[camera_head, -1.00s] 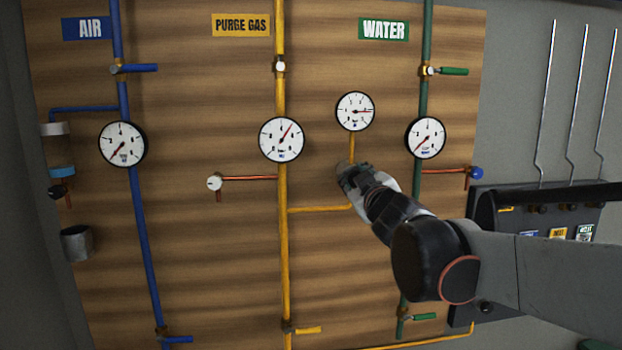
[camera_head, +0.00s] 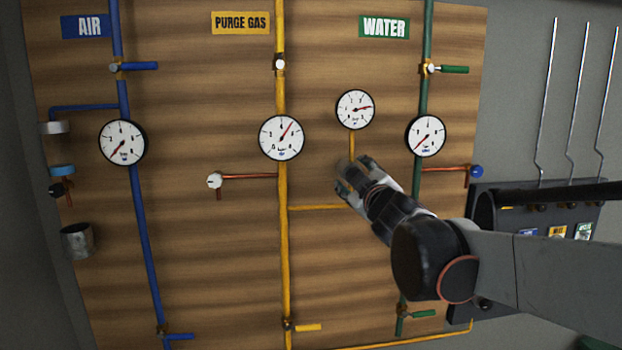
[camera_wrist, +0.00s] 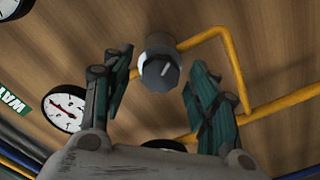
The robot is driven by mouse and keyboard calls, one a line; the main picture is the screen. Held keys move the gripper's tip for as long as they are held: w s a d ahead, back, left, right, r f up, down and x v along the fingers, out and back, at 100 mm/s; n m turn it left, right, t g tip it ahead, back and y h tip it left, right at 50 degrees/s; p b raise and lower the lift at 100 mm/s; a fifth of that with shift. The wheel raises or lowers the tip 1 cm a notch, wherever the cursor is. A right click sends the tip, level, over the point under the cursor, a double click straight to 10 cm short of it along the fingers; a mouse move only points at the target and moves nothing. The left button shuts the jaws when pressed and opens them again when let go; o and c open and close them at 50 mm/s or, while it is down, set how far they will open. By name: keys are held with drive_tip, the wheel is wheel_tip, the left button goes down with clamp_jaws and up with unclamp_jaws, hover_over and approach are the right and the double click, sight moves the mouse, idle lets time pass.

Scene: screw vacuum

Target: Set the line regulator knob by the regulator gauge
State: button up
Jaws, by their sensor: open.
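The line regulator knob (camera_wrist: 159,66) is a dark grey knob with a pale pointer mark and a grey body behind it, seen in the wrist view. My gripper (camera_wrist: 159,60) is open, with one finger on each side of the knob and gaps visible. In the head view my gripper (camera_head: 352,176) is at the end of the yellow branch pipe and hides the knob. The regulator gauge (camera_head: 355,109) is the small white dial above it, its red needle pointing right and slightly up. It also shows in the wrist view (camera_wrist: 65,107), partly behind my finger.
The yellow purge gas line (camera_head: 282,240) with its gauge (camera_head: 282,138) runs left of my gripper. The green water line and its gauge (camera_head: 425,136) are to the right. A red-piped blue knob (camera_head: 476,172) is near my arm. A dark rack (camera_head: 545,215) stands at the right.

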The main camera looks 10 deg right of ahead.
drive_tip(key=s, duration=1.2)
drive_tip(key=s+d+f+m+g+h+b, duration=0.1)
drive_tip(key=s+d+f+m+g+b, duration=0.1)
drive_tip(key=f+b, duration=0.35)
drive_tip(key=s+d+f+m+g+h+b, duration=0.1)
drive_tip(key=s+d+f+m+h+b, duration=0.15)
drive_tip(key=f, duration=0.65)
drive_tip(key=s+a+f+m+g+y+b, duration=0.1)
drive_tip(key=s+f, duration=0.4)
drive_tip(key=f, duration=0.5)
drive_tip(key=s+a+f+m+g+y+b, duration=0.1)
drive_tip(key=s+f+g+b, duration=0.3)
drive_tip(key=f, duration=0.6)
drive_tip(key=s+a+f+m+g+y+b, duration=0.1)
drive_tip(key=s+f+b, duration=0.4)
drive_tip(key=f, duration=0.5)
drive_tip(key=shift+s+a+f+m+g+b, duration=0.2)
drive_tip(key=shift+s+a+m+g+b, duration=0.15)
drive_tip(key=shift+s+a+m+g, duration=0.45)
drive_tip(key=shift+s+d+y, duration=0.1)
drive_tip(key=shift+d+y, duration=0.05)
drive_tip(key=shift+y, duration=0.1)
